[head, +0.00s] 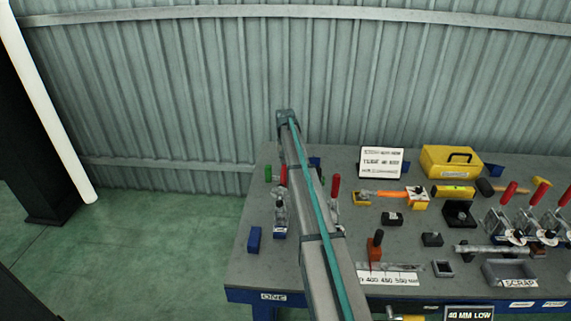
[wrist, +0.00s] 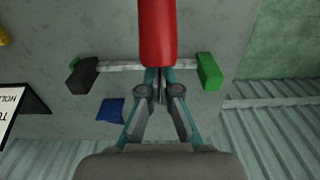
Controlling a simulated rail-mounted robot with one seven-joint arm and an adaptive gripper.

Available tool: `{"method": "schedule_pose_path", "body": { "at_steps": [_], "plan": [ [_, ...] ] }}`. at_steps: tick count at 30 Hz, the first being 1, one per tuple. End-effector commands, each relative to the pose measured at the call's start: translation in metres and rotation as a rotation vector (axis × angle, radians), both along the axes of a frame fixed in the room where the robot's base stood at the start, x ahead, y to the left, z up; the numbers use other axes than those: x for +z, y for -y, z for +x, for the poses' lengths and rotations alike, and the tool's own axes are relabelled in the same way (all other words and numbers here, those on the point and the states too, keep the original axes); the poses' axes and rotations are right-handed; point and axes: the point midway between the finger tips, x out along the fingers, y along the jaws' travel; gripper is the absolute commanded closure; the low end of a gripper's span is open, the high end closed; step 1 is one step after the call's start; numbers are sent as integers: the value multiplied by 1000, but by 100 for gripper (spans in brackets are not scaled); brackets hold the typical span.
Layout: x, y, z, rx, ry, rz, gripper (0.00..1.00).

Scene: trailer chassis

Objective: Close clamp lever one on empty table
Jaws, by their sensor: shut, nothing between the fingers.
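In the head view, a clamp with a red lever handle (head: 283,176) stands at the left end of the table, partly behind my arm. Its metal body (head: 280,212) sits on a small base there. A second red lever (head: 335,186) stands upright just right of my arm. In the wrist view, one red lever handle (wrist: 157,32) reaches down from the top edge to my gripper (wrist: 160,78). My gripper is shut with nothing between its fingers, and its tips are close to the handle's end; whether they touch is unclear. The head view does not clearly show my gripper.
The grey table (head: 250,270) carries a "ONE" label (head: 272,297) on its front edge. A blue block (head: 254,239), a sign (head: 381,162) and a yellow toolbox (head: 450,161) stand on it. The wrist view shows a green block (wrist: 209,70), a dark block (wrist: 83,75) and a pale bar (wrist: 125,65).

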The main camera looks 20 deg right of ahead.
Motion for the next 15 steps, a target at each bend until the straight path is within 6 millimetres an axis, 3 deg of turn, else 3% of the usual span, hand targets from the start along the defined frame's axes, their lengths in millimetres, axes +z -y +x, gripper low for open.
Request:
{"method": "schedule_pose_path", "body": {
  "at_steps": [15],
  "plan": [
    [-1,-9,-16,0,-8,3,100]
  ]
}}
